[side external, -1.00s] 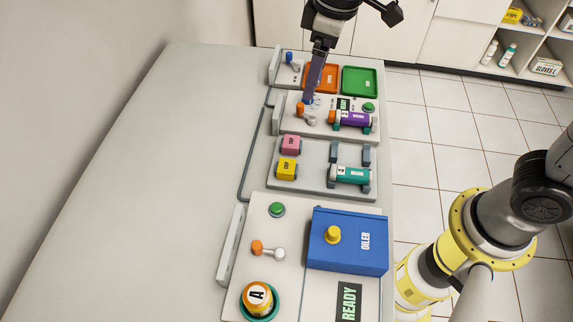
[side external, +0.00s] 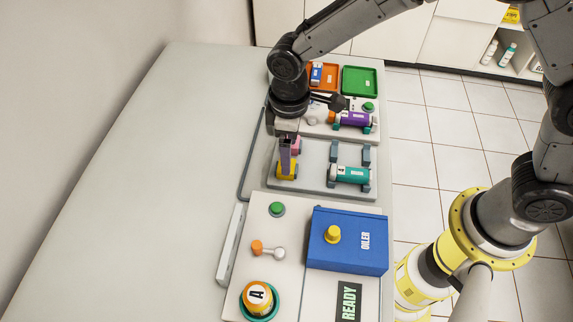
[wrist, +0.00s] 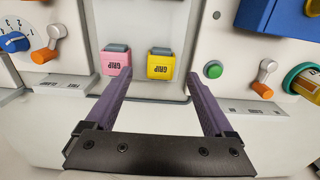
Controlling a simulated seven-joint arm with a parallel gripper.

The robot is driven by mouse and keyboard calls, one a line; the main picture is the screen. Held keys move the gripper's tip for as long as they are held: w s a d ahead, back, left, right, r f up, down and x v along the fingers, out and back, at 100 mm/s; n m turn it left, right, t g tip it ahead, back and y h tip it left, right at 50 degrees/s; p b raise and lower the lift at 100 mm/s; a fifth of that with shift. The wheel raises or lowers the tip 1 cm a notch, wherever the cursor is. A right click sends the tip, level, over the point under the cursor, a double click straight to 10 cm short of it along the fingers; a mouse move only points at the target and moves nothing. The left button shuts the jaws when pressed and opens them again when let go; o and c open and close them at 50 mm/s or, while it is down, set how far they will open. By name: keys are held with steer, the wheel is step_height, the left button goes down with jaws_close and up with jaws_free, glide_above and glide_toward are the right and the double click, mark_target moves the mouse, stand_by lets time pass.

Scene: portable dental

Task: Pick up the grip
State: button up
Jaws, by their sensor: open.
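Two small blocks labelled GRIP, a pink grip (wrist: 115,61) and a yellow grip (wrist: 160,66), sit side by side on a grey panel (side external: 312,182). In the side view the yellow grip (side external: 287,171) shows in part and the pink grip (side external: 296,146) is mostly hidden behind my fingers. My gripper (wrist: 152,80) is open and empty. In the side view my gripper (side external: 285,160) points down above the grips; contact cannot be told.
A teal cylinder (side external: 350,174) lies in a holder on the same panel. A purple cylinder (side external: 354,119) is behind it. A blue oiler box (side external: 347,240) stands in front. Orange (side external: 332,77) and green (side external: 360,80) trays are at the back. The table's left side is clear.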

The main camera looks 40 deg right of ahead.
mark_target(279, 176)
step_height(279, 176, down, 5)
steer(key=shift+f, duration=0.1)
stand_by(0.3)
jaws_close()
